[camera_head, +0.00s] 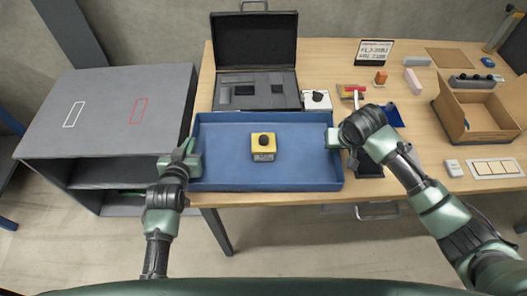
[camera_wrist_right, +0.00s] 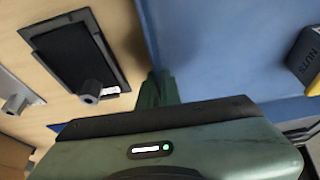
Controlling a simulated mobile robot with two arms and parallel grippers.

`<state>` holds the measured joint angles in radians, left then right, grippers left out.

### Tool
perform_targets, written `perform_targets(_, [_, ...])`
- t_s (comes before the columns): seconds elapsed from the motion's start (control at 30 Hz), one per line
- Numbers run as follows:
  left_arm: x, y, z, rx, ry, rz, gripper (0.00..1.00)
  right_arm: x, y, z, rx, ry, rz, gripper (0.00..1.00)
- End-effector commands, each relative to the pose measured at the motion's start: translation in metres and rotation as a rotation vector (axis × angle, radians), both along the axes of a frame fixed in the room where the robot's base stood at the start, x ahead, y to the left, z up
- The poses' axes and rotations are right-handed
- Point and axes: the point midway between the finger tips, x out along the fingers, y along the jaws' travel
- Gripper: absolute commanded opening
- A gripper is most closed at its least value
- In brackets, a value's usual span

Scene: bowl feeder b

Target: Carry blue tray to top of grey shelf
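The blue tray (camera_head: 215,176) is level at the front left of the wooden table; I cannot tell if it touches the tabletop.
The shelf top bears only a white and a red rectangle outline. Behind the tray are an open black case (camera_head: 255,60) and a white box with a black knob (camera_head: 317,99). A cardboard box (camera_head: 480,125) and small items lie to the right.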

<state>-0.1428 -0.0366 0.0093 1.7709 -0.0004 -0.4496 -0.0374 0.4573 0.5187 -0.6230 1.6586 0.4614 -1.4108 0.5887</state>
Motion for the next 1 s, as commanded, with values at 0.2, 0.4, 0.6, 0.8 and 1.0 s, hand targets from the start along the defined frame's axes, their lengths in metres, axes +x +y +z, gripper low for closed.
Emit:
perform_targets(0.2, [0.0,0.0,0.0,0.0,0.001,0.0,0.0,0.0,0.0,0.0,0.0,0.0,0.0,0.0])
perform_targets(0.4, [0.0,0.0,0.0,0.0,0.001,0.0,0.0,0.0,0.0,0.0,0.0,0.0,0.0,0.0])
perform_targets(0.6, [0.001,0.0,0.003,0.0,-0.005,0.0,0.0,0.001,0.0,0.002,0.001,-0.004,-0.001,0.0])
perform_targets(0.8, [0.001,0.0,0.011,0.0,-0.005,0.0,0.0,0.001,0.0,0.011,0.001,-0.004,-0.001,0.0])
perform_targets(1.0, [0.001,0.0,0.031,0.0,-0.005,0.0,0.0,0.001,0.0,0.03,0.001,-0.004,-0.001,0.0])
